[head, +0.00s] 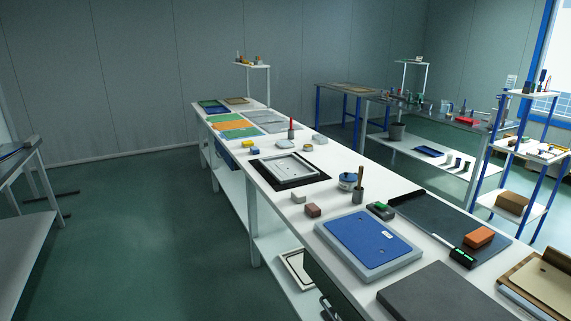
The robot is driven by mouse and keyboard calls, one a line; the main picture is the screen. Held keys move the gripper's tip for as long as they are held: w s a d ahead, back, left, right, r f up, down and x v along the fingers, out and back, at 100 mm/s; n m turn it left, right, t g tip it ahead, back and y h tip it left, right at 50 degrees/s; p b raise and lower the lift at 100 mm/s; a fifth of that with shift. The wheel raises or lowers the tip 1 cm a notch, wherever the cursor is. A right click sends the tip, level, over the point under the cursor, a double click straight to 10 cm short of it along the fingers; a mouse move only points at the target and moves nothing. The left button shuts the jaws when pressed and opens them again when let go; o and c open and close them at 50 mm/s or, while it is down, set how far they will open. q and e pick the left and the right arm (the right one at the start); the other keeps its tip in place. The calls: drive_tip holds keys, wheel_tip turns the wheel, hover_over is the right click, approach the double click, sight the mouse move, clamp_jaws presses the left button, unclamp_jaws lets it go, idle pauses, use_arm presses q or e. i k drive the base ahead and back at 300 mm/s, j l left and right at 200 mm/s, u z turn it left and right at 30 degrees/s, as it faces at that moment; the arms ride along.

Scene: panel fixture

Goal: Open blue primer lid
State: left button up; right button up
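A small round tin with a blue top and a pale body (347,181) stands on the long white workbench (285,208). It looks like the blue primer, and its lid appears to be on, though it is too small to be sure. Neither of my grippers shows in the head view.
A blue panel in a pale frame (368,240) lies in front of the tin. A dark red block (313,210) and a green-topped dark item (380,210) are nearby. An orange block (479,237) lies on a dark mat at right. The floor left of the bench is clear.

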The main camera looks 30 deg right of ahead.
sight(349, 177)
drive_tip(key=i+j+z, duration=0.1)
drive_tip(key=i+z, duration=0.4)
drive_tip(key=i+j+z, duration=0.95)
drive_tip(key=i+l, duration=0.05)
drive_tip(key=l, duration=0.05)
